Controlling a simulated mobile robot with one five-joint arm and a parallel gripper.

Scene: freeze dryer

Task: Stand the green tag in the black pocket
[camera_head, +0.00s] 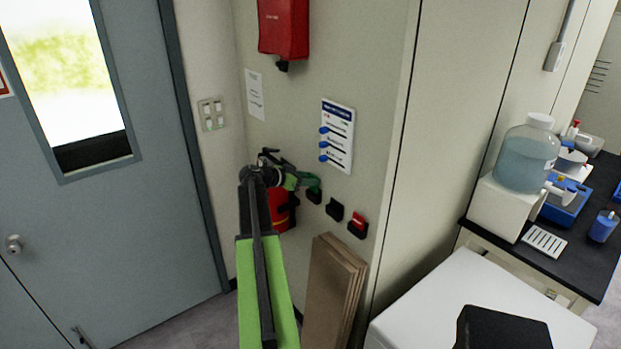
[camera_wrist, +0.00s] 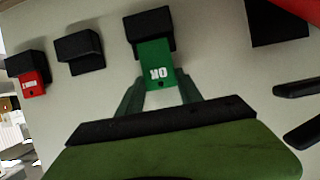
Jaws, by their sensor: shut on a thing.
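The green tag (camera_wrist: 156,65), with white lettering and a small hole, is held between the two fingers of my gripper (camera_wrist: 158,88). In the wrist view, its far end meets the edge of a black pocket (camera_wrist: 150,27) on the wall. I cannot tell whether that end is inside the pocket or in front of it. In the head view, my gripper (camera_head: 304,180) and the green tag (camera_head: 313,181) are just above the leftmost black pocket (camera_head: 314,196).
An empty black pocket (camera_head: 335,210) and one holding a red tag (camera_head: 358,219) are to the right. A fire extinguisher (camera_head: 281,209) hangs behind my arm. Brown boards (camera_head: 331,290) lean on the wall below. A white notice (camera_head: 337,136) is above.

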